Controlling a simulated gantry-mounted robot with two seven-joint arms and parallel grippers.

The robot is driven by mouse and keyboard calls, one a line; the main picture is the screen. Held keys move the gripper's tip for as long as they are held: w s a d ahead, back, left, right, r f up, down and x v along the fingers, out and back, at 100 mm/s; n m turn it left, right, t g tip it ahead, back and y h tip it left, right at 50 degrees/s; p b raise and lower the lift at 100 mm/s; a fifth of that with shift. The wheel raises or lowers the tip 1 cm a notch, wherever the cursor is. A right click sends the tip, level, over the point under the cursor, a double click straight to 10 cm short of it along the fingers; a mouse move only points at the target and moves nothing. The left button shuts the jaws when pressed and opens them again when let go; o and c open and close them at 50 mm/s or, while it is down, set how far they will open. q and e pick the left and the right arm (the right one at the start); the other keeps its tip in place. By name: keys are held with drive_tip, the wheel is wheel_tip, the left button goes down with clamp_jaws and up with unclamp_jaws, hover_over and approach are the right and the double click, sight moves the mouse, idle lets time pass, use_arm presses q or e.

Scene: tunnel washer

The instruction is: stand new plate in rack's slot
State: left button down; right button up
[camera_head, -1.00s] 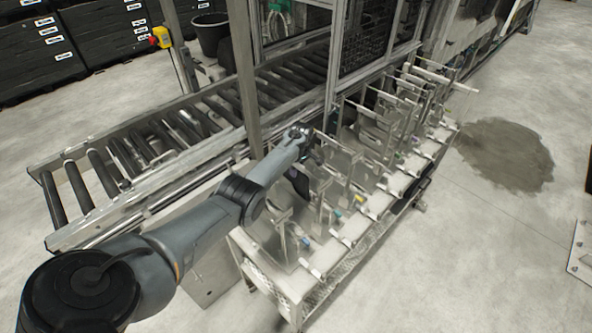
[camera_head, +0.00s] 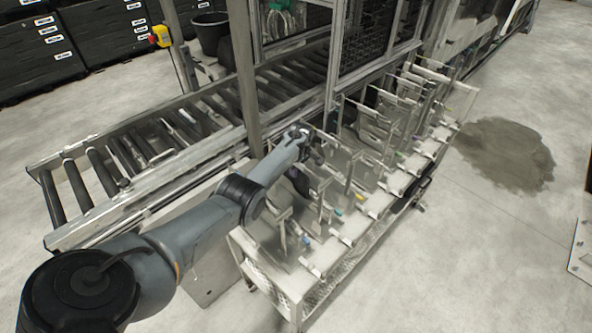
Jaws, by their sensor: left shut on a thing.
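The rack (camera_head: 338,250) is a long, pale metal frame running from the lower middle to the upper right. Several thin grey plates stand in it in a row, with small coloured marks along its near edge. My left arm reaches in from the left, and my left gripper (camera_head: 305,180) is low among the plates at the rack's nearer part. It is shut on a plate, but its fingertips are small and partly hidden by the wrist. I cannot clearly separate the held plate from its neighbours or see whether it sits in a slot. My right gripper is not in view.
A roller conveyor (camera_head: 92,185) runs behind the rack, with an upright post (camera_head: 243,75) close to my left arm. A mesh guard (camera_head: 364,35) stands behind the rack.

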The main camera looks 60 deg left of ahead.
use_arm(q)
drive_tip(key=c, duration=1.1)
unclamp_jaws()
drive_tip(key=shift+o, duration=0.3)
